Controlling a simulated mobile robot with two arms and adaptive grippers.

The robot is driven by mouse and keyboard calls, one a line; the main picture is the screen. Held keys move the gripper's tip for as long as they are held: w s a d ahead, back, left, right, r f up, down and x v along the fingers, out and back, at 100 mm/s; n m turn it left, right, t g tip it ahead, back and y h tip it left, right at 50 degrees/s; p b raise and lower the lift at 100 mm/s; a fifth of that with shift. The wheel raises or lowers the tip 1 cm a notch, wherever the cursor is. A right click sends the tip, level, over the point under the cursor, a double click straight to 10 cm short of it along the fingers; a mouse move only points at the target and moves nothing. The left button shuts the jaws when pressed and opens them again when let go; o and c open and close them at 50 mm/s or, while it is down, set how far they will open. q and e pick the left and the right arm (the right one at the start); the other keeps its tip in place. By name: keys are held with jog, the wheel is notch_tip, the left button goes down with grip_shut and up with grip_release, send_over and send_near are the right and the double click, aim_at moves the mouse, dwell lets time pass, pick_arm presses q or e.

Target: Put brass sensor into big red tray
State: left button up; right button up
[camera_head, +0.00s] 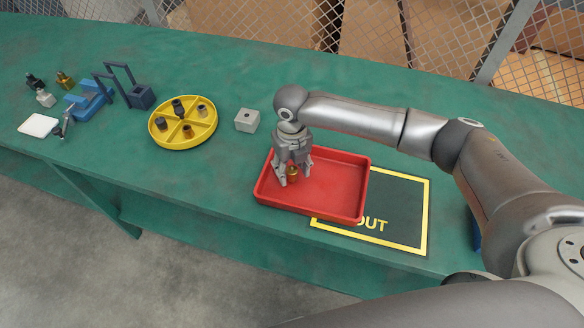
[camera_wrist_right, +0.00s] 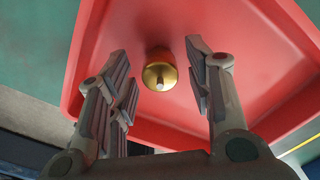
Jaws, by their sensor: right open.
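The brass sensor (camera_head: 292,174) is in the big red tray (camera_head: 335,190), near the tray's left end. In the right wrist view the brass sensor (camera_wrist_right: 160,70) shows its round gold body and pale tip above the red tray floor (camera_wrist_right: 230,30). My right gripper (camera_head: 291,178) is over the left part of the tray, pointing down. Its fingers (camera_wrist_right: 160,85) are apart on either side of the sensor, with visible gaps, and do not touch it. My left gripper is not in view.
The tray overlaps a yellow-framed dark mat (camera_head: 405,215) marked OUT. To the left are a grey block (camera_head: 247,120), a yellow divided round tray (camera_head: 160,140) with several small parts, a blue fixture (camera_head: 90,100), a white plate (camera_head: 38,125) and small fittings. A mesh fence (camera_head: 400,40) runs behind the green table.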

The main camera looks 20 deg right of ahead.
aim_at(292, 170)
notch_tip(292, 170, up, 12)
dwell(0.4)
dwell(0.4)
